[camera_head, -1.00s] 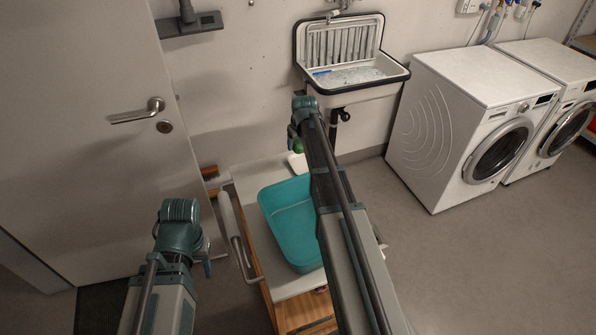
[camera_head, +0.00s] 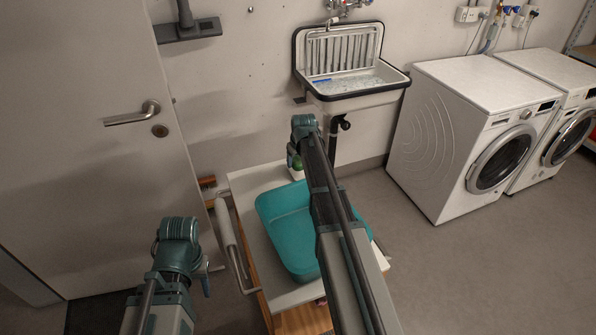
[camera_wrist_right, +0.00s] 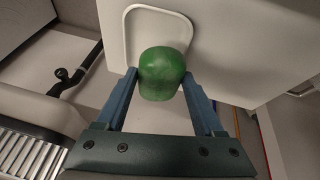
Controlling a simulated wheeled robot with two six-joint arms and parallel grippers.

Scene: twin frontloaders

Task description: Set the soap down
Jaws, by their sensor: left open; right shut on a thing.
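The green soap (camera_wrist_right: 164,72) is a rounded green piece held between the two blue fingers of my right gripper (camera_wrist_right: 159,78). It also shows in the head view (camera_head: 297,163), just left of my right arm's end, low over the back of the white cart top (camera_head: 250,183). A white dish-like outline with rounded corners (camera_wrist_right: 128,32) lies behind the soap in the wrist view. I cannot tell whether the soap touches it. My left gripper (camera_head: 206,283) is open, mostly hidden behind its wrist, left of the cart, away from the soap.
A teal basin (camera_head: 281,222) fills much of the cart top, partly behind my right arm. A wall sink (camera_head: 352,92) hangs behind the cart. Two white washing machines (camera_head: 440,140) stand at the right, and a door (camera_head: 90,130) at the left. The floor between is clear.

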